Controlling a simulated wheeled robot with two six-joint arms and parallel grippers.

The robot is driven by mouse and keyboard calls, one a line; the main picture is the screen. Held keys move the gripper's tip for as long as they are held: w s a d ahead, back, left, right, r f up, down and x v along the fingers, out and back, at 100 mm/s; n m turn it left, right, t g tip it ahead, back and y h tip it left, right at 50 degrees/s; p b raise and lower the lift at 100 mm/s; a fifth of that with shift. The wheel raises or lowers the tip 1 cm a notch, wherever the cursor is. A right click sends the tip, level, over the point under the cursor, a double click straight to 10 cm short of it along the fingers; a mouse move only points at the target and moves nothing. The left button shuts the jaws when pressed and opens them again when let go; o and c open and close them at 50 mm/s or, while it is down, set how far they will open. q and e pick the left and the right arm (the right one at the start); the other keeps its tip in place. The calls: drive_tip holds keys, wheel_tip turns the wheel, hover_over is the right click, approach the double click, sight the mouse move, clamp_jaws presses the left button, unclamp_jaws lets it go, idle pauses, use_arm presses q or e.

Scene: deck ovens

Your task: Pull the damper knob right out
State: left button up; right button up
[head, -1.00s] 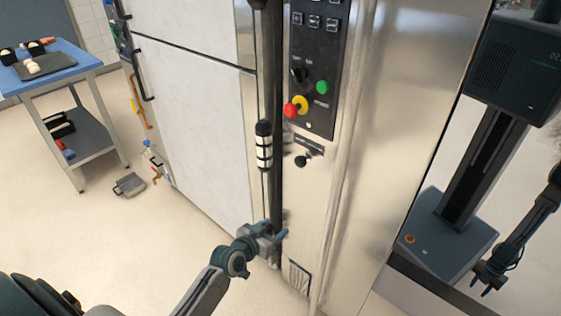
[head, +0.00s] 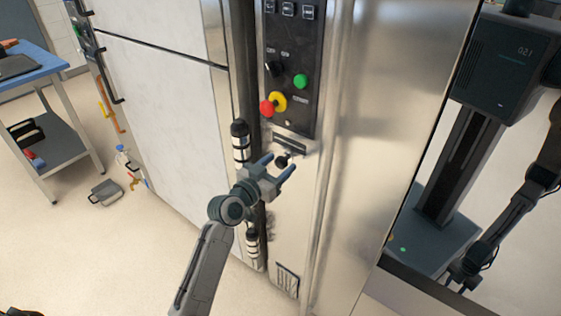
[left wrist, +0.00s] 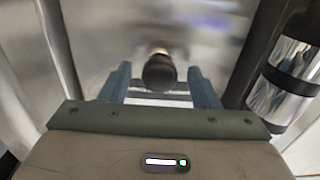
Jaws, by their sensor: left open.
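The damper knob (head: 283,160) is a small black round knob on the steel front, just below the control panel. It also shows in the left wrist view (left wrist: 160,72), end on, on a short stem. My left gripper (head: 280,163) is open in front of it, with one finger to each side in the picture. In the left wrist view the knob appears between the two fingertips (left wrist: 160,78), with a gap on each side. I cannot tell how deep between the fingers it sits. My right gripper does not show directly.
The control panel (head: 291,70) with red, yellow and green buttons is above. A dark vertical bar with a black-and-silver handle (head: 240,141) stands close to the left of my gripper. A blue-topped table (head: 30,68) is far left. The steel at right mirrors a robot.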

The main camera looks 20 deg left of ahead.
sight(279, 165)
use_arm(q)
drive_tip(key=shift+x, duration=0.75)
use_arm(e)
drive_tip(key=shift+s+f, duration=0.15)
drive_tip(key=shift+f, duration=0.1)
use_arm(q)
clamp_jaws()
drive_tip(key=shift+s+a+f, duration=0.1)
drive_tip(key=shift+s, duration=0.25)
drive_tip(key=v, duration=0.4)
drive_tip(key=shift+s, duration=0.15)
drive_tip(key=shift+s+a, duration=0.1)
drive_tip(key=shift+s, duration=0.15)
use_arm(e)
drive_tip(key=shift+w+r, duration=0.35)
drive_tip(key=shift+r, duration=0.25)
